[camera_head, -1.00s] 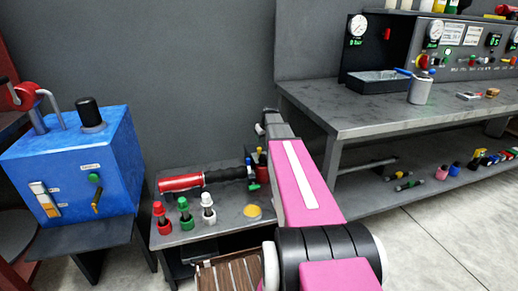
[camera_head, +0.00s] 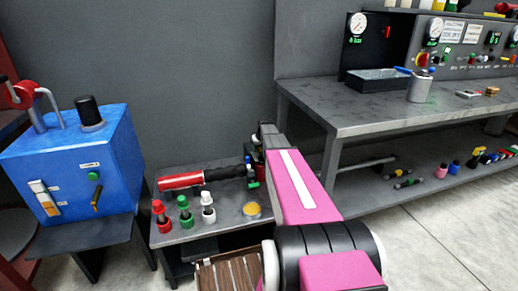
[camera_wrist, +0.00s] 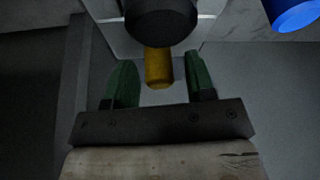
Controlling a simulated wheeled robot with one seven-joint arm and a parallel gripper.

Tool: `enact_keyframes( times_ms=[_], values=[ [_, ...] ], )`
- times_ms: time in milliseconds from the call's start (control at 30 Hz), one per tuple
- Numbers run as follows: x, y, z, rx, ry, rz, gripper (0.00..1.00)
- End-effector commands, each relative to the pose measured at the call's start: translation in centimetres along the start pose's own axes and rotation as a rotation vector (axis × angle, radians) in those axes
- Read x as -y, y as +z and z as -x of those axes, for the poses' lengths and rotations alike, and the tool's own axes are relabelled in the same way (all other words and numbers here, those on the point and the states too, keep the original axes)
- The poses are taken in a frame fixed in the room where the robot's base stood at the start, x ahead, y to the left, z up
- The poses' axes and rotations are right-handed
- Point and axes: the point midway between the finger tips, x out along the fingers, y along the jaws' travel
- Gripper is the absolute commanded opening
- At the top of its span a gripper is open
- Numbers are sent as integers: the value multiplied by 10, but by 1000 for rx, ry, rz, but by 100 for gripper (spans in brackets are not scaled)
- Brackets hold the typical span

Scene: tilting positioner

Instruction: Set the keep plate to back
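I cannot pick out a keep plate by sight in either view. In the wrist view my gripper (camera_wrist: 161,83) has two green fingers standing apart. A yellow cylinder (camera_wrist: 158,68) shows between them, with a visible gap on each side. A black round part (camera_wrist: 160,20) sits just above it in the picture, in front of a pale grey surface. I cannot tell how far the yellow cylinder is from the fingertips.
A blue box (camera_head: 75,165) with a black knob stands at left. The small bench (camera_head: 225,220) holds a red-handled tool (camera_head: 182,181), several colored bottles and a yellow disc (camera_head: 251,209). A larger workbench (camera_head: 390,108) is at right. A blue round thing (camera_wrist: 292,12) shows in the wrist view.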

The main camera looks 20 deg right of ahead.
Motion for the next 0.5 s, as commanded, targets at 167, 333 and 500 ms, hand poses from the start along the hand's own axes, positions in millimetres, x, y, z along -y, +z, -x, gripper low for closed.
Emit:
enact_keyframes(
  times_ms=[167, 333, 500],
  values=[
    [0, 0, 0, 0, 0, 0, 0],
    [-1, -5, -2, 0, 0, 0, 0],
    [-7, -32, -13, -1, 0, 0, 0]
  ],
)
